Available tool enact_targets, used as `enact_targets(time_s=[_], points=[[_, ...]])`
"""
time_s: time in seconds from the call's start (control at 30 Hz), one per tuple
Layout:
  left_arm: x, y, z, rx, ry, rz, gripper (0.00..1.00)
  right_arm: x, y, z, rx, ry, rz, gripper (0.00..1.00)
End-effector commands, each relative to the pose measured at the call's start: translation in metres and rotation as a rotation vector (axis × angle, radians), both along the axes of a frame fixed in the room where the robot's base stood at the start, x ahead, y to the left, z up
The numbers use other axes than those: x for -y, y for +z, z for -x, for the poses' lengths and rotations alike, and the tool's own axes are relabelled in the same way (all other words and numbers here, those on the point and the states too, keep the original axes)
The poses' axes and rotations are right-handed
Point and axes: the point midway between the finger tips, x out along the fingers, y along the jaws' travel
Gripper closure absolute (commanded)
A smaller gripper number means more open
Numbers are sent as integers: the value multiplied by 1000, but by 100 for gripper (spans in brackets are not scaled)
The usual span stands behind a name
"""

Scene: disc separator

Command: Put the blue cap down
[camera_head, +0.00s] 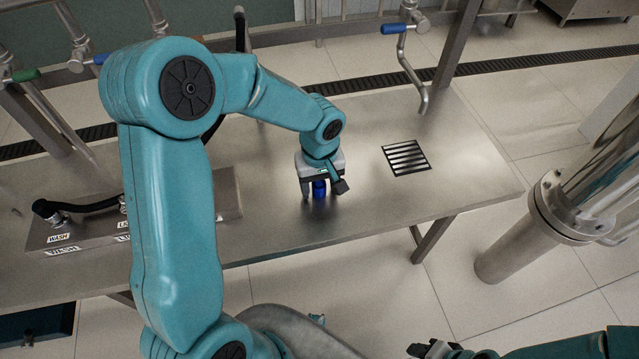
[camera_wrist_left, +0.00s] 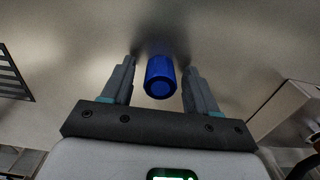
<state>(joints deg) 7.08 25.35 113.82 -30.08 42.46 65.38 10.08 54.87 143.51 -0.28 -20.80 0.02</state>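The blue cap (camera_head: 319,189) is upright on the steel table (camera_head: 278,220), below my left gripper (camera_head: 322,187). In the left wrist view the cap (camera_wrist_left: 160,78) sits between the two fingers of the left gripper (camera_wrist_left: 160,70), with a visible gap on each side. The left gripper is open around the cap and does not appear to touch it. My right gripper (camera_head: 430,349) shows only partly at the bottom edge of the head view, away from the table, and its opening cannot be made out.
A slotted drain grate (camera_head: 406,158) lies in the table to the right of the cap. A steel box with WASH labels (camera_head: 100,232) stands on the left. A tap with a blue handle (camera_head: 405,55) hangs over the back edge. The table is clear around the cap.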

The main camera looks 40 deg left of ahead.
Motion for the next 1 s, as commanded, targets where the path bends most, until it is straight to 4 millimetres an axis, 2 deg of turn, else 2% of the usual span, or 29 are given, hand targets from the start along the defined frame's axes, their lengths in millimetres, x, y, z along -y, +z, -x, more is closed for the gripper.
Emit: enact_targets(time_s=[0.17,0.3,0.37,0.7,0.83,1.0], points=[[0,1,0,0,0,0,41,0,1,0,0,0,0,55],[0,9,-1,3,1,0,41,0,5,0,1,0,0,55],[0,20,-1,5,0,-1,41,0,5,0,0,0,0,55],[0,97,-1,5,0,0,41,0,9,0,0,0,0,55],[0,115,-1,3,0,-1,41,0,10,0,0,0,0,55],[0,123,0,0,0,0,41,0,11,0,0,0,0,55]])
